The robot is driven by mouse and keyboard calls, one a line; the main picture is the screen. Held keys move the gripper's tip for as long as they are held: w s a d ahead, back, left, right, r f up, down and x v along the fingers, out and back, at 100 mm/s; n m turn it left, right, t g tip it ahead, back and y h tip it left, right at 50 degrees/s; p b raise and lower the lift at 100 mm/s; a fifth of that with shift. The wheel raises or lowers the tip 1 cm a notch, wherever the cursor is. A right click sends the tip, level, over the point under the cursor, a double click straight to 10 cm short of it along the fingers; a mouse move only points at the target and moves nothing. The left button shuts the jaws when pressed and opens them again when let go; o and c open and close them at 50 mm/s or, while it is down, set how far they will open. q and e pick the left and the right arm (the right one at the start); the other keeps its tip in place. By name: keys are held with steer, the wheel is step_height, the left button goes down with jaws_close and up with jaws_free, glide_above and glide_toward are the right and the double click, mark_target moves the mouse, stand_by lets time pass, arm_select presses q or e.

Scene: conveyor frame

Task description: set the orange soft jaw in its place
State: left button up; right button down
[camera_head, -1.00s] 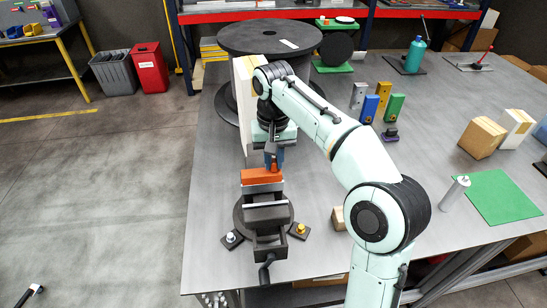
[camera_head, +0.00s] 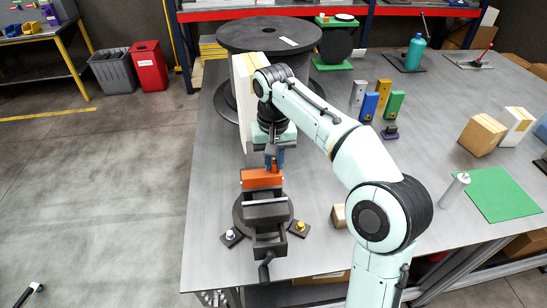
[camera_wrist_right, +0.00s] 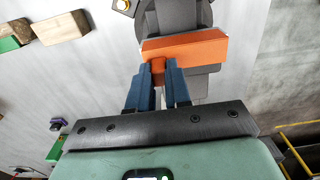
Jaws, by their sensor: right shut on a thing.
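The orange soft jaw (camera_head: 261,179) is a bar at the back end of the dark vise (camera_head: 264,213) on the grey table. It also shows in the right wrist view (camera_wrist_right: 205,46), lying across the dark vise body (camera_wrist_right: 178,17). My right gripper (camera_head: 273,163) is above the bar, its blue fingers (camera_wrist_right: 159,70) shut on a small orange post of the soft jaw. I cannot tell whether the bar is fully seated against the vise. My left gripper is not in view.
A large black spool (camera_head: 268,38) and a pale upright board (camera_head: 245,95) stand behind the arm. A wooden block (camera_head: 339,216) lies right of the vise. Coloured blocks (camera_head: 369,106) and a green mat (camera_head: 497,195) are further right.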

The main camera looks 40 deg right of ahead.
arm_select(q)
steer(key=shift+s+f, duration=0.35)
arm_select(e)
steer(key=shift+f, duration=0.6)
steer(key=c, duration=1)
jaws_free()
steer(key=shift+r, duration=0.1)
step_height(320, 180, up, 8)
steer(key=shift+w+r+p, duration=0.1)
steer(key=shift+p, duration=1.05)
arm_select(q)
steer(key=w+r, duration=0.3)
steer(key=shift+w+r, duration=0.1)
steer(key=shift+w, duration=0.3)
arm_select(e)
step_height(320, 180, up, 5)
